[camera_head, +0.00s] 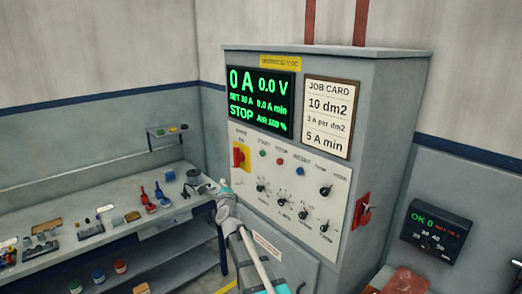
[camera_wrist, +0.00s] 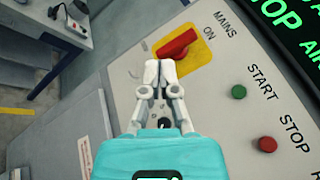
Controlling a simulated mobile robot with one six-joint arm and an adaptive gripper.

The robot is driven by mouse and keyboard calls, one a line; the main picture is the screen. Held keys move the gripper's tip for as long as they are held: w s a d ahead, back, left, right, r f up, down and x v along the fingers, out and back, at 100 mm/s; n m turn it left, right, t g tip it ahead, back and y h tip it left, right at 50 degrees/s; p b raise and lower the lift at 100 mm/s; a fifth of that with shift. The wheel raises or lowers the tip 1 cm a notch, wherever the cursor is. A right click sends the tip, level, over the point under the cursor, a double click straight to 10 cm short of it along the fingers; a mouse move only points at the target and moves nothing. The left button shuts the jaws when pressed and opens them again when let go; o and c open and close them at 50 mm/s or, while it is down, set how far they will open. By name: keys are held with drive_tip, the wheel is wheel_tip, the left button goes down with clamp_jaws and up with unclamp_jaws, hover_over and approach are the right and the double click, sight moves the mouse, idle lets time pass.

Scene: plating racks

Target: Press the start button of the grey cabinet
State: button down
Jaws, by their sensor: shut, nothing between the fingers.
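The grey cabinet (camera_head: 390,100) stands at the centre right in the head view. Its display reads 0 A, 0.0 V and STOP. The green start button (camera_head: 263,154) is on the pale control panel below the display; it also shows in the wrist view (camera_wrist: 239,91), right of my fingertips and apart from them. The red stop button (camera_wrist: 267,144) is below it there. The red mains switch (camera_wrist: 177,44) on a yellow plate, marked ON, is just beyond my fingertips. My gripper (camera_wrist: 152,72) is shut and empty in front of the panel; whether it touches the switch I cannot tell.
Several knobs sit low on the panel. A red handle (camera_head: 362,210) is on the cabinet's right side. A workbench (camera_head: 110,232) with bottles and small parts stands at the left. A dark meter box (camera_head: 436,233) reading OK is at the right.

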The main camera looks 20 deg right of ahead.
sight(262, 153)
drive_tip(key=d+r+m+h+p, duration=0.2)
drive_tip(key=d+r+m+h, duration=0.4)
drive_tip(key=m, duration=0.4)
drive_tip(key=shift+w+r+m+h+p, duration=0.35)
drive_tip(key=shift+w+h, duration=0.1)
drive_tip(key=shift+h, duration=0.45)
drive_tip(key=shift+d, duration=0.2)
drive_tip(key=w+d, duration=0.3)
drive_tip(key=d, duration=0.5)
